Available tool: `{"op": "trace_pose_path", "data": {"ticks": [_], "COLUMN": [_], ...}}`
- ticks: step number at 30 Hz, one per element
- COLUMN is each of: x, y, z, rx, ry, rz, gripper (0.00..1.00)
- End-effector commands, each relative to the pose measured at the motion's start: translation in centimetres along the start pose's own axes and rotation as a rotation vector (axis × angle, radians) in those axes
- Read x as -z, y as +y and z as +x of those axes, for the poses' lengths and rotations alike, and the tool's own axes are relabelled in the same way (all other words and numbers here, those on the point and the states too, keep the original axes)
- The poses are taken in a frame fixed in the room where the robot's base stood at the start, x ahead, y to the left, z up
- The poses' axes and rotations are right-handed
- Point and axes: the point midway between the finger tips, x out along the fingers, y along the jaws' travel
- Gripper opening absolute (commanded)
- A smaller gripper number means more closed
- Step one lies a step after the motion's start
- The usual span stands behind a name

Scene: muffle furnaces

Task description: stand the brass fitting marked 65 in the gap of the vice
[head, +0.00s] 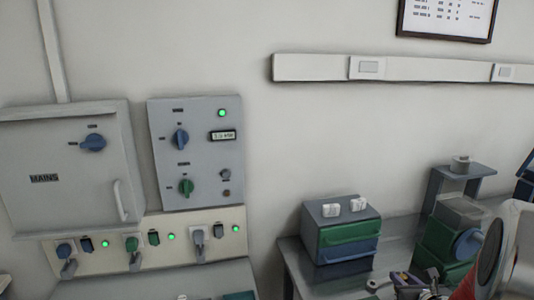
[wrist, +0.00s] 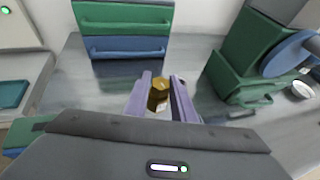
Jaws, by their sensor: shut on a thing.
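My gripper (wrist: 160,83) shows at the lower middle of the wrist view, its two purple fingers pointing away over the grey bench. It is shut on a brass fitting (wrist: 158,93), which sits between the fingers with its hexagonal top showing. A small pale patch shows low on the fitting, but I cannot read a number there. In the head view my gripper is only partly seen at the lower right edge.
A green and blue drawer unit (head: 341,233) stands on the bench (wrist: 101,72), with white pieces on top. A green machine with a blue wheel (head: 468,243) stands to the right; it also shows in the wrist view (wrist: 245,68). A small dish (wrist: 302,90) lies farther right.

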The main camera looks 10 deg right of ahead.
Motion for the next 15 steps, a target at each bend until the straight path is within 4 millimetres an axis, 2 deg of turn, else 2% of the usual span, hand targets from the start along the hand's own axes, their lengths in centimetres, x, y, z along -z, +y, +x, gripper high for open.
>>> {"op": "trace_pose_path", "data": {"ticks": [1, 3, 15], "x": [-0.3, -0.5, -1.2], "y": [1.9, 4.2, 17.0], "z": [0.2, 0.4, 0.3], "rx": [-0.023, -0.051, -0.214], "ry": [-0.001, 0.000, -0.001], "rz": [-0.010, -0.020, -0.085], "gripper": [0.00, 0.00, 0.00]}}
